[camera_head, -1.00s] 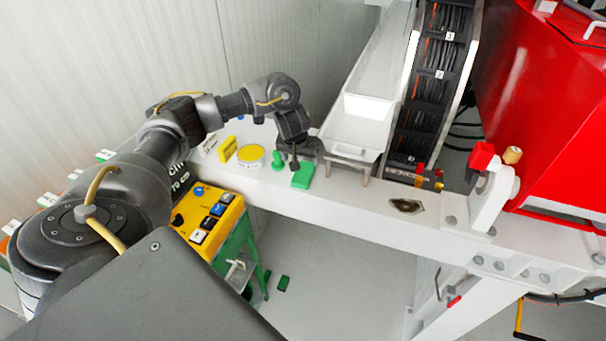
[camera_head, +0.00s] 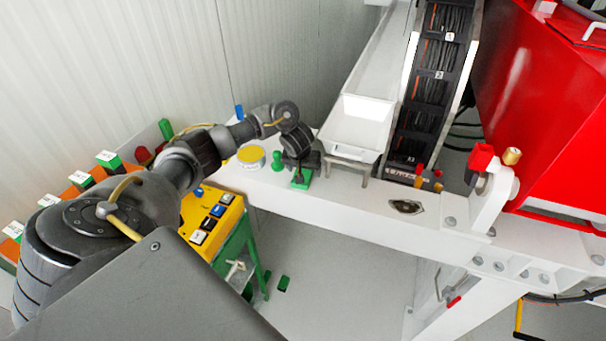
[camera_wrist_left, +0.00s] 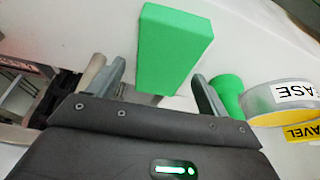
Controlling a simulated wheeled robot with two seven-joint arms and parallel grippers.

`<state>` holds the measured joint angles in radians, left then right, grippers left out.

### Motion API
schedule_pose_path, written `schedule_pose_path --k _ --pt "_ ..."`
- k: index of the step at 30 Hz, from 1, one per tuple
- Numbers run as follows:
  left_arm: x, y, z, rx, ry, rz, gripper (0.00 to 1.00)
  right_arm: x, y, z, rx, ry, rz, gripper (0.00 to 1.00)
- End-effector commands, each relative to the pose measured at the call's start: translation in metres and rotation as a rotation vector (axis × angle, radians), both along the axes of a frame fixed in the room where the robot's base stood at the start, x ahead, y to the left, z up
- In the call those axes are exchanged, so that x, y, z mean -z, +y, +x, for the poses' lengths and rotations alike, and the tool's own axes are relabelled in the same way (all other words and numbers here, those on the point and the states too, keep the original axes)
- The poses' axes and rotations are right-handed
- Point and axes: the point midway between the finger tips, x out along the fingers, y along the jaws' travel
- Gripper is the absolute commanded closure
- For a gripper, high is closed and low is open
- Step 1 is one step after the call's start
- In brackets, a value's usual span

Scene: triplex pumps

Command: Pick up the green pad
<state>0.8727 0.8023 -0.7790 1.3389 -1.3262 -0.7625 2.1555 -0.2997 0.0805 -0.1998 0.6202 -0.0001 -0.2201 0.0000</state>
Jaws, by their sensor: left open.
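The green pad (camera_head: 301,181) lies on the white beam ledge in the head view, partly hidden by my left gripper (camera_head: 299,176). In the left wrist view the pad (camera_wrist_left: 172,50) is a flat green block just ahead of my left gripper (camera_wrist_left: 155,80). The two fingers are spread apart, and the pad's near end lies between their tips in the picture. I cannot tell the height of the fingers above the ledge. My right gripper is not in view.
A green knobbed piece (camera_head: 277,161) and a round yellow-topped tin (camera_head: 251,155) stand left of the pad. A white tray (camera_head: 356,130) stands to the right. The front edge of the ledge is close. A yellow button box (camera_head: 213,217) is lower left.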

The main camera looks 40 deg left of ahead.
Motion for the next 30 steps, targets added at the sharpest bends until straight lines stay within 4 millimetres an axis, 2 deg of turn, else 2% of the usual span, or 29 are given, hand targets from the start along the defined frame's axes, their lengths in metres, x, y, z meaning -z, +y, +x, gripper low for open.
schedule_pose_path --k 17,20,28,30 --pt "0.0033 0.0001 0.0004 0.0 0.0 0.0 0.22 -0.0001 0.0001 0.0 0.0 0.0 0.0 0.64" --pt "0.0032 0.0001 0.0006 0.0 0.0 0.0 0.32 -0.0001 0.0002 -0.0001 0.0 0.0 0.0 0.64" --pt "0.0031 0.0002 0.0005 0.0 0.0 0.0 0.68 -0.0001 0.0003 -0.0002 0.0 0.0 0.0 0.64" --pt "0.003 0.0002 0.0005 0.0 -0.001 0.0 0.7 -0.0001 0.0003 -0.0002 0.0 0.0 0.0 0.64"
